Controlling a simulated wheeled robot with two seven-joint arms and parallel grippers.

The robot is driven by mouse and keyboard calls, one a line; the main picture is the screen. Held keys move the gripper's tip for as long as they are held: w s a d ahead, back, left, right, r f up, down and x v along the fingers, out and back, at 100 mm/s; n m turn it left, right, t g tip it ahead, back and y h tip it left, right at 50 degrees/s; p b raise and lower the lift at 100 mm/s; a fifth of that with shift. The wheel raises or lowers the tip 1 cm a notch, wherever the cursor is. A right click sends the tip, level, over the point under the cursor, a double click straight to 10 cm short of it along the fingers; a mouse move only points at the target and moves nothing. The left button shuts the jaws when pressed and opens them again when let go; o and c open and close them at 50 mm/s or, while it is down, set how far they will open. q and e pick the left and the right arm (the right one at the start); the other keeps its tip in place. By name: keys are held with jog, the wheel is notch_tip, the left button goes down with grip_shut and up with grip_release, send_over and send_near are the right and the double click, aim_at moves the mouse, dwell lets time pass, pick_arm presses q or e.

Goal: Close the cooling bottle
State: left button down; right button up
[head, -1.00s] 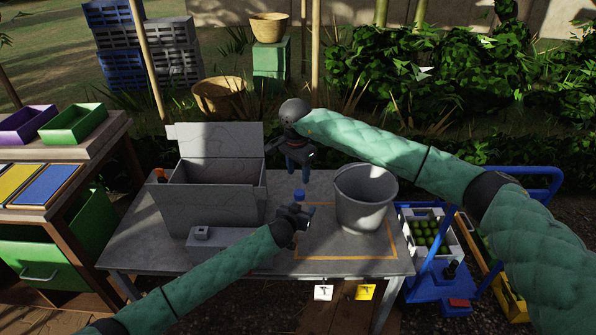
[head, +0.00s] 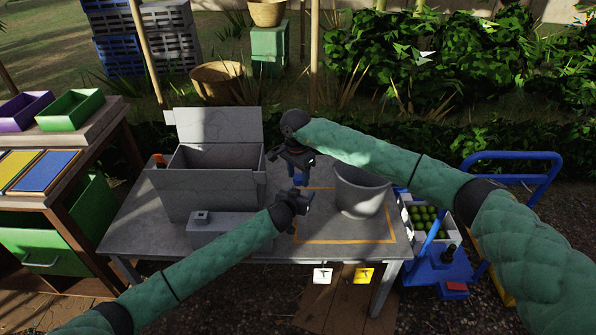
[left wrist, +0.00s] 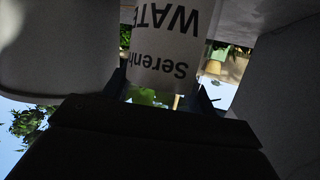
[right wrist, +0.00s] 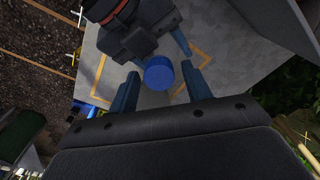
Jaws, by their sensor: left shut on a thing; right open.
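My left gripper (head: 303,200) is shut on a white bottle. In the left wrist view the bottle (left wrist: 168,45) is between the fingers, its printed "Serenity WATER"-like label upside down in the picture. The blue cap (right wrist: 159,75) shows from above in the right wrist view, at the top of the bottle; whether it is fully seated I cannot tell. My right gripper (right wrist: 160,95) is open, its two blue fingers on either side of the cap, with a gap visible. In the head view the right gripper (head: 297,172) hangs just above the left one and hides most of the bottle.
A grey open-lidded box (head: 212,193) stands on the table's left, a grey bucket (head: 360,194) close on the right. An orange outline (head: 345,241) marks the grey table (head: 150,232). A blue cart (head: 445,262) with a crate of green fruit is beyond the right edge.

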jog(key=c, duration=1)
jog(key=m, duration=0.4)
jog(key=shift+m, duration=0.4)
jog(key=m, duration=1.8)
jog(key=o, duration=0.9)
jog(key=shift+o, duration=1.3)
